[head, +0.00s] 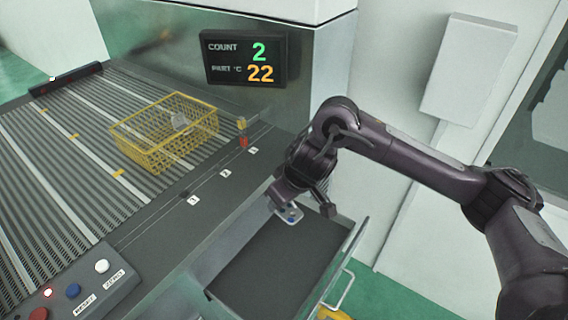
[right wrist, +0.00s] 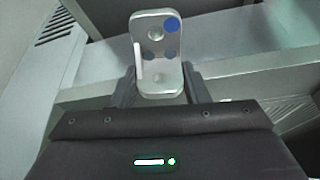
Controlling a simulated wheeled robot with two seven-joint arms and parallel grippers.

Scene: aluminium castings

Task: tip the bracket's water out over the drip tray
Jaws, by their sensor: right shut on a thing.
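The bracket (right wrist: 157,70) is a small pale metal plate with rounded corners, holes and a blue round mark. It also shows in the head view (head: 291,216) at the end of my right arm. My right gripper (right wrist: 158,88) is shut on its near end. The gripper also shows in the head view (head: 287,206). The drip tray (head: 262,278) is a dark, shallow tray in front of the conveyor, and the bracket is over its far part. I cannot tell whether water is in the bracket. My left gripper is not in view.
A yellow wire basket (head: 137,151) with a small grey part inside stands on the slatted conveyor (head: 62,170). A display (head: 245,58) reads count 2 and 22 °C. A button panel (head: 75,291) is at lower left. A metal handle (head: 343,289) is on the tray's right side.

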